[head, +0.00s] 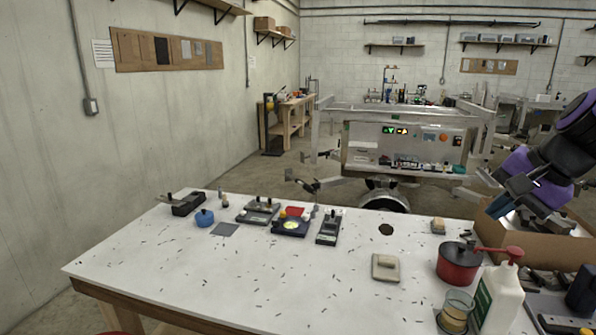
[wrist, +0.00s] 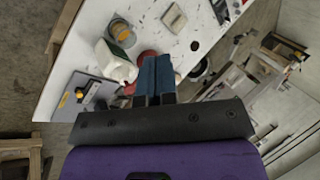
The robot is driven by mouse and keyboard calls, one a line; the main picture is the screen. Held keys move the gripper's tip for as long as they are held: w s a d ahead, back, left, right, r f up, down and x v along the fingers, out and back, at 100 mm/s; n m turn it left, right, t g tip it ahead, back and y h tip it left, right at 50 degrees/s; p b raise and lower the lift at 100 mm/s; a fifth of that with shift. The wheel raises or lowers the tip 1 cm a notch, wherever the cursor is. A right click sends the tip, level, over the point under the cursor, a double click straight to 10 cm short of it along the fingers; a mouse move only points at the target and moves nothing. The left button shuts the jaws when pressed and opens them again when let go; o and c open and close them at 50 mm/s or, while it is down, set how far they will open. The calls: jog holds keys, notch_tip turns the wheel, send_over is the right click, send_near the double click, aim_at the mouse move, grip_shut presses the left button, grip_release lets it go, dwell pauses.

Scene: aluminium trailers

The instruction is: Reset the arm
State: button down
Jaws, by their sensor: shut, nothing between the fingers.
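My arm comes in from the right edge in the head view, with purple and black links. My gripper (head: 497,206) hangs above the right part of the white table (head: 200,270), over the near side of a cardboard box (head: 495,237). In the wrist view my gripper (wrist: 155,62) shows two blue fingers side by side, shut, with nothing held. Its tips point towards the table, close in the picture to a red pot partly hidden behind them.
The red pot (head: 455,265), white pump bottle (head: 498,300) and glass jar (head: 456,308) stand at the table's right front. Several small devices (head: 258,210) sit along the back left. The middle front is mostly clear, with small dark bits scattered. A metal trailer (head: 400,140) stands behind.

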jog(key=s+a+r+n+h, duration=0.1)
jog(key=s+a+n, duration=0.1)
jog(key=s+n, duration=0.2)
jog(key=s+a+r+n+h, duration=0.1)
jog(key=s+r+n+h, duration=0.1)
jog(key=s+n, duration=0.3)
jog(key=s, duration=0.4)
jog(key=shift+s+a+n+h, duration=0.2)
jog(key=shift+a+n+h, duration=0.1)
jog(key=shift+a, duration=0.1)
jog(key=shift+w, duration=0.1)
dwell(1.5)
